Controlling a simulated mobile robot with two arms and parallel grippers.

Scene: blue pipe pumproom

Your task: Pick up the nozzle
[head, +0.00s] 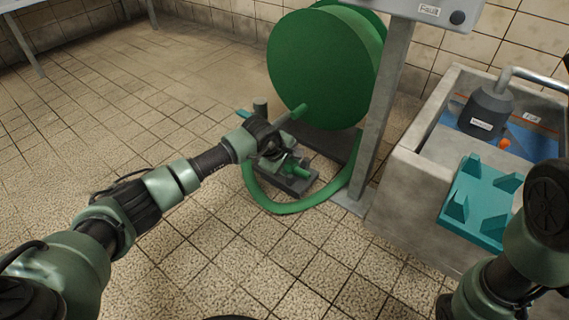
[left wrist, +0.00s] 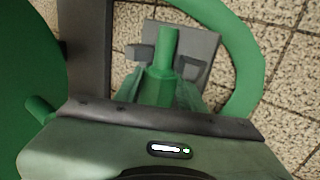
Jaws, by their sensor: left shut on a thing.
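The nozzle (head: 299,169) is a green tapered piece low beside the hose reel, at a small grey base on the floor. My left gripper (head: 278,153) reaches down over it from the left and is shut on it. In the left wrist view the nozzle (left wrist: 163,68) stands out straight from the jaws, its narrow tip over the grey base (left wrist: 190,52). The jaws hide its rear part. I cannot tell whether it still touches the base. My right arm shows at the lower right of the head view, but its gripper is not in view.
A large green hose reel (head: 325,65) stands behind, with a green hose (head: 278,207) looping around the base. A grey metal post (head: 380,110) rises close by on the right. A stone trough (head: 415,165) with a teal rack (head: 482,200) stands further right. Tiled floor at left is clear.

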